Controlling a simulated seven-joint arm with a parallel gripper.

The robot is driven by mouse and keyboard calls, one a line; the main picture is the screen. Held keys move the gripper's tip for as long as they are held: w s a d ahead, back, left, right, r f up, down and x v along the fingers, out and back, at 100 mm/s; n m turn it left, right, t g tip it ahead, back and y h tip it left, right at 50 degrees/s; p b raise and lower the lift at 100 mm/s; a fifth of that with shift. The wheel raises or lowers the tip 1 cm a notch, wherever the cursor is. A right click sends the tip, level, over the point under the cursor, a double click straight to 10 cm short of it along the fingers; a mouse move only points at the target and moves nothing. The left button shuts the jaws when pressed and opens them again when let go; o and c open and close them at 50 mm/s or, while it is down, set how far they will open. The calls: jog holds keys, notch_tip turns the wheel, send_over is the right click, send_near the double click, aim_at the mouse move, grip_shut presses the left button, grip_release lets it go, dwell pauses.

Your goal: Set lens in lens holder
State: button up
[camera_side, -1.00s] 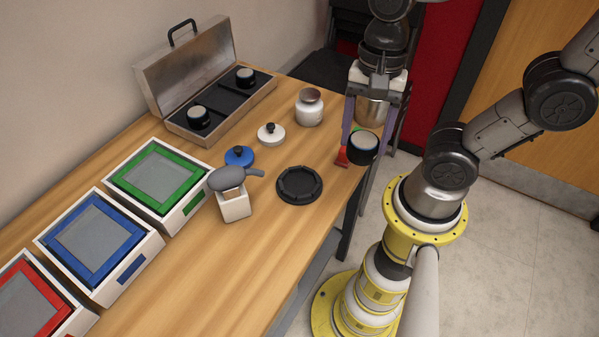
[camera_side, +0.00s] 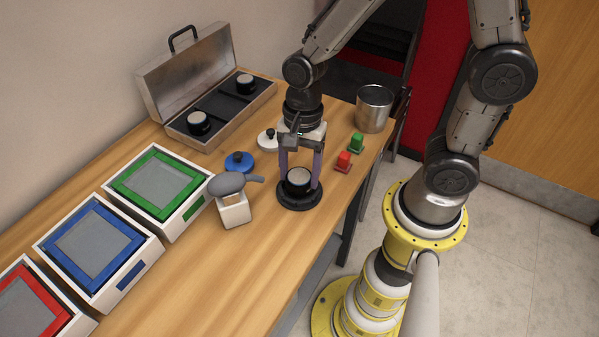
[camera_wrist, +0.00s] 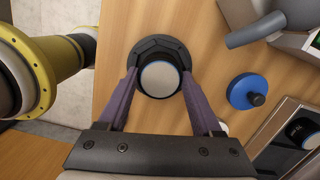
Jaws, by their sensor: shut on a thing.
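The lens (camera_side: 298,179) is a short black cylinder with a pale top face. The lens holder (camera_side: 299,203) is a round black ring lying on the table. My gripper (camera_side: 299,184) points down over the holder, with its purple fingers shut on the lens from both sides. In the wrist view the lens (camera_wrist: 160,79) shows a grey disc with a thin blue rim, within the outline of the holder (camera_wrist: 147,46). The lens is at the holder's opening; I cannot tell whether it is fully seated. The fingers hide part of the holder.
An open metal case (camera_side: 214,133) holds two more lenses at the back left. Red (camera_side: 344,161) and green (camera_side: 356,142) blocks and a metal cup (camera_side: 374,108) are to the right.

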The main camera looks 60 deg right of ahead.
aim_at(302, 171)
jog(key=shift+f, duration=0.3)
jog(key=shift+f, duration=0.1)
jog(key=o, duration=1.5)
jog(key=shift+f, duration=0.1)
notch_tip(302, 171, up, 12)
jog(key=d, duration=0.2)
jog(key=s+d+r+n+t, duration=0.3)
jog(key=s+n, duration=0.1)
jog(key=n, duration=0.4)
jog(key=s+d+r+n+t+h, duration=0.1)
jog(key=s+d+r+n+t, duration=0.1)
jog(key=n, duration=0.5)
jog(key=shift+s+d+r+n+t, duration=0.4)
jog(key=shift+s+d, duration=0.05)
jog(key=shift+s, duration=0.85)
